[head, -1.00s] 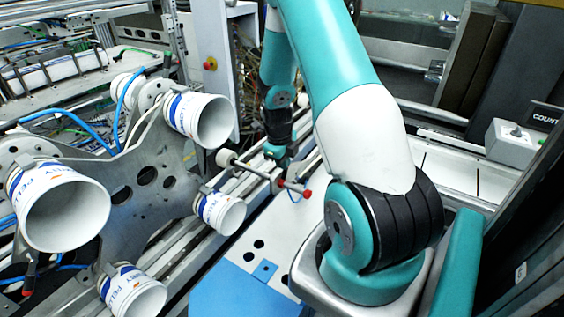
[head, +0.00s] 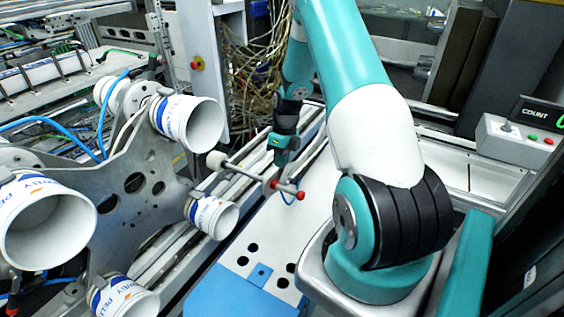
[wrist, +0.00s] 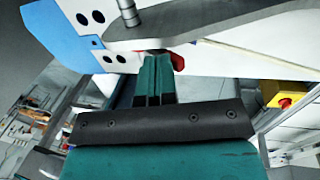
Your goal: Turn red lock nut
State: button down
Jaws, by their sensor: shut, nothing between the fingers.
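A bracket (head: 270,187) on a thin rod carries red parts in the head view: a small red piece at the bracket and a round red knob (head: 300,195) at the rod's right end. Which of them is the lock nut is unclear. My gripper (head: 281,168) points down just above the bracket. In the wrist view my gripper (wrist: 153,58) has its two teal fingers together and empty. A red part (wrist: 178,62) shows right beside and behind the fingertips, partly hidden by the grey bracket. Whether the fingers touch it cannot be told.
A grey plate with several white printed cups (head: 200,122) stands at the left. A control box (head: 512,140) with a counter is at the right. The white surface beyond the rod is clear.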

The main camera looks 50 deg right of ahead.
jog(key=shift+w+d+f, duration=0.1)
jog(key=shift+d+f, duration=0.3)
jog(key=shift+d, duration=0.05)
dwell(0.5)
jog(key=r+p, duration=0.1)
jog(key=r, duration=0.1)
jog(key=a+r+p, duration=0.1)
jog(key=r+p, duration=0.1)
jog(key=shift+a, duration=0.2)
jog(key=shift+d+r+b, duration=0.15)
jog(key=shift+r+b, duration=0.05)
jog(key=shift+b, duration=0.3)
jog(key=d+r+b, duration=0.3)
jog(key=d+r, duration=0.1)
jog(key=r, duration=0.4)
jog(key=shift+w, duration=0.25)
